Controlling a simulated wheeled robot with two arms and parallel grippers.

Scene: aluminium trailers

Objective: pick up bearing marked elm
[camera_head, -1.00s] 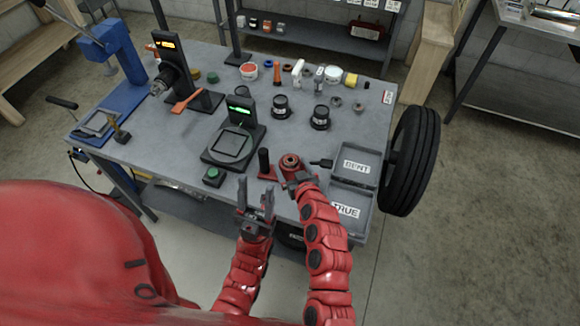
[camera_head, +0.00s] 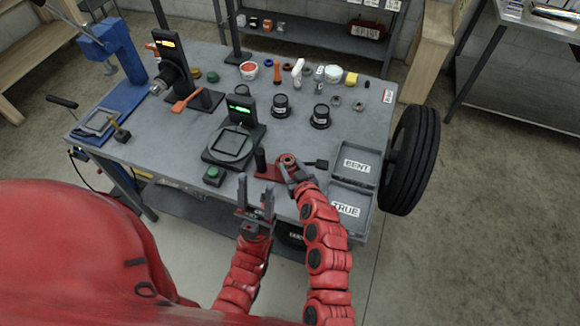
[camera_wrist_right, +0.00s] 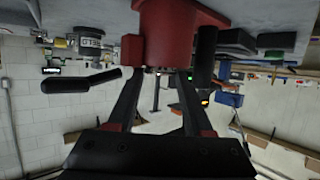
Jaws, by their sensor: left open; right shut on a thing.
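Two black cylinders with pale labels, one (camera_head: 281,106) left of the other (camera_head: 321,116), stand mid-table; their writing is too small to read, so I cannot tell which is marked elm. My right gripper (camera_head: 291,177) is at the red fixture (camera_head: 267,171) near the table's front edge, shut on a red round part (camera_wrist_right: 180,35) with a copper-coloured ring (camera_head: 288,160) on top. The fingers hide part of the contact. My left gripper (camera_head: 256,199) is open and empty, fingers up, in front of the table edge.
Grey trays marked BENT (camera_head: 357,166) and TRUE (camera_head: 346,209) lie at the right front, with a tyre (camera_head: 410,160) beyond them. A black stand with a green display (camera_head: 240,110) is left of the cylinders. Small parts line the table's back.

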